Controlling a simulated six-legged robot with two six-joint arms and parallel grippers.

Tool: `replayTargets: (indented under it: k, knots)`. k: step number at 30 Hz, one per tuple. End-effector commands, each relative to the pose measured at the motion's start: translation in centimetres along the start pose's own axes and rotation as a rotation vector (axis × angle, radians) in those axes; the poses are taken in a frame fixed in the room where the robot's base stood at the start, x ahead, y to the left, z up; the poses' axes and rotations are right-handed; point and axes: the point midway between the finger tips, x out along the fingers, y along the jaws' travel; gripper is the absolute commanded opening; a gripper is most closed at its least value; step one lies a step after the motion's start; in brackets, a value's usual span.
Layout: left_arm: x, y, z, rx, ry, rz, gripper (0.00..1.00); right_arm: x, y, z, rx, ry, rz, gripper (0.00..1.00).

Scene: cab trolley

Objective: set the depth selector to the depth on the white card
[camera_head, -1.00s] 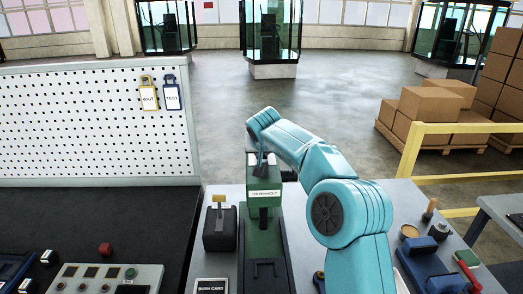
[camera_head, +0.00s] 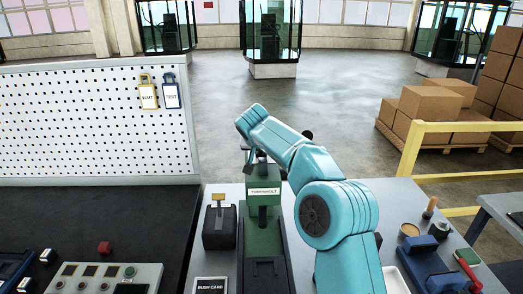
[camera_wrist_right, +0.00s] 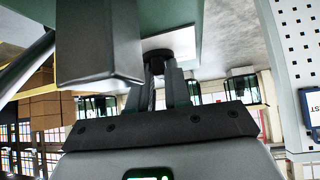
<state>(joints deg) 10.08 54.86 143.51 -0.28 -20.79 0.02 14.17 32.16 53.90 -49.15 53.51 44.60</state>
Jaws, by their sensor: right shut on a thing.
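The green machine (camera_head: 262,222), labelled in white, stands on the grey trolley top in the head view. My right arm reaches over behind its top, and its gripper (camera_head: 249,155) is small and partly hidden there. In the right wrist view the two fingers of my right gripper (camera_wrist_right: 163,88) are closed around a dark round knob (camera_wrist_right: 157,56) beneath the green body. I cannot read a depth scale on it. My left gripper is not in view.
A black block with a yellow top (camera_head: 218,228) stands left of the machine. A blue tool (camera_head: 435,265) and small parts lie at the right. A white pegboard (camera_head: 95,120) with two hanging tags and a control box (camera_head: 105,279) are at left.

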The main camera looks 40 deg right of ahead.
Motion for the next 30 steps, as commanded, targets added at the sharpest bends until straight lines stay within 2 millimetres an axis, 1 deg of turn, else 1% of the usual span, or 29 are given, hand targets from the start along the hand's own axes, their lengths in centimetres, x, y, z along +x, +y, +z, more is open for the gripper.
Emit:
replayTargets:
  k: [1, 5, 12, 18, 24, 30]
  knots:
    - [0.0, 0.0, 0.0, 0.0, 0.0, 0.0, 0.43, -0.2, -0.3, -0.3, 0.024, 0.011, 0.018, 0.0]
    - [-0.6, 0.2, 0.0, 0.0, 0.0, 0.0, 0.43, -0.4, -0.4, -0.6, 0.098, 0.012, 0.09, 0.0]
    - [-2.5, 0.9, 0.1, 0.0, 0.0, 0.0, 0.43, -0.5, -0.5, -0.8, 0.225, 0.011, 0.217, 0.0]
    - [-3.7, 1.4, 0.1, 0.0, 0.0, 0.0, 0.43, -0.4, -0.6, -0.8, 0.305, 0.012, 0.294, 0.0]
    - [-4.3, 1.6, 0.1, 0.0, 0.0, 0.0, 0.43, -0.3, -0.6, -0.7, 0.35, 0.013, 0.339, 0.0]
    - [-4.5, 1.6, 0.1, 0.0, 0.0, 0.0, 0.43, -0.3, -0.5, -0.6, 0.366, 0.013, 0.356, 0.0]
